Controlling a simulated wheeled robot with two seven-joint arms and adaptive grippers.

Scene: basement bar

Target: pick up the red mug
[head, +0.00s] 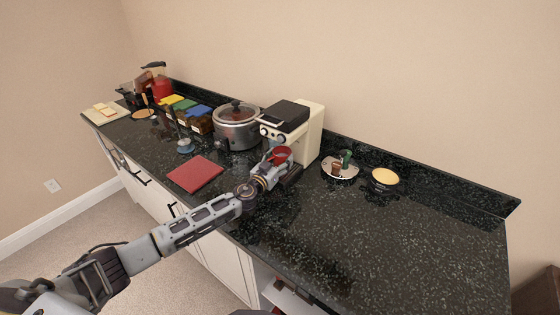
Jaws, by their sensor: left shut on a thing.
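The red mug (284,152) is at the front of the cream and black coffee machine (309,135), close to its drip tray. My left gripper (277,160) reaches it from the front left and is shut on it. The gripper's fingers hide part of the mug. I cannot tell whether the mug rests on the machine's tray or is lifted off it. My right gripper is not in view.
A red mat (195,174) lies left of my arm. A slow cooker (237,127) stands behind. A small tray (340,172) with little items and a yellow-topped bowl (384,179) are to the right. The counter's front right (400,245) is clear.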

